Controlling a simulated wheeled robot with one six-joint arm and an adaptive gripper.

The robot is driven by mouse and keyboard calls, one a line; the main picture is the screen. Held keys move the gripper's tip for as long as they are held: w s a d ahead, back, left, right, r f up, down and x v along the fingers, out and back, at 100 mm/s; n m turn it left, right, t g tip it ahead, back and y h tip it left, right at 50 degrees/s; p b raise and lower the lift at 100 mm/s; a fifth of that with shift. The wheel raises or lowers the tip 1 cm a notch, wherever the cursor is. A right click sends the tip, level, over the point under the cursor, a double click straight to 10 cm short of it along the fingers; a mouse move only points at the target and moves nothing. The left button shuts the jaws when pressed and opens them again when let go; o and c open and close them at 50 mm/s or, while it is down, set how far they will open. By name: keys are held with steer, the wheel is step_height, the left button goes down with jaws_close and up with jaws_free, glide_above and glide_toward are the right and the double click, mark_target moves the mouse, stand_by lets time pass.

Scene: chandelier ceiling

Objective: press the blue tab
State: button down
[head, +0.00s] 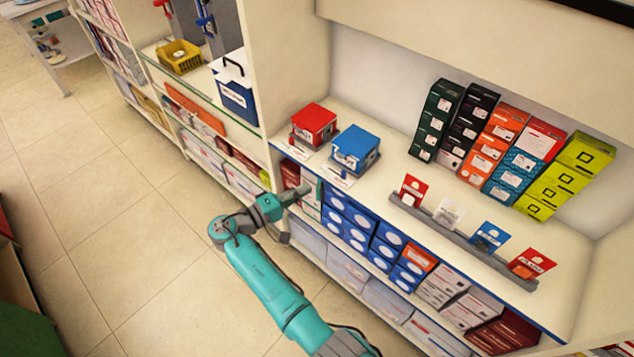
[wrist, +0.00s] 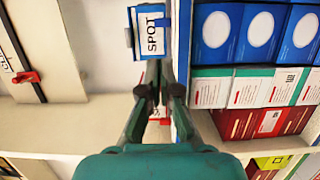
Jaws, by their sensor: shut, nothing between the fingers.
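I cannot tell for certain which head-view item this is. In the head view a blue box (head: 356,147) with a pale front sits on the counter, right of a red box (head: 314,124). My gripper (head: 302,190) is shut and empty at the shelf front, below and left of the blue box. In the wrist view its fingertips (wrist: 153,68) lie together just below the label. Contact cannot be judged.
Blue boxes with white ovals (wrist: 236,31) stand close to the right of my fingers. A rack of cards (head: 462,240) and several coloured box stacks (head: 497,137) occupy the counter's right side. A red clip (wrist: 27,77) sits on a dark rail. The tiled floor (head: 110,225) is open.

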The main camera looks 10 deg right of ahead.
steer(key=shift+v, duration=0.95)
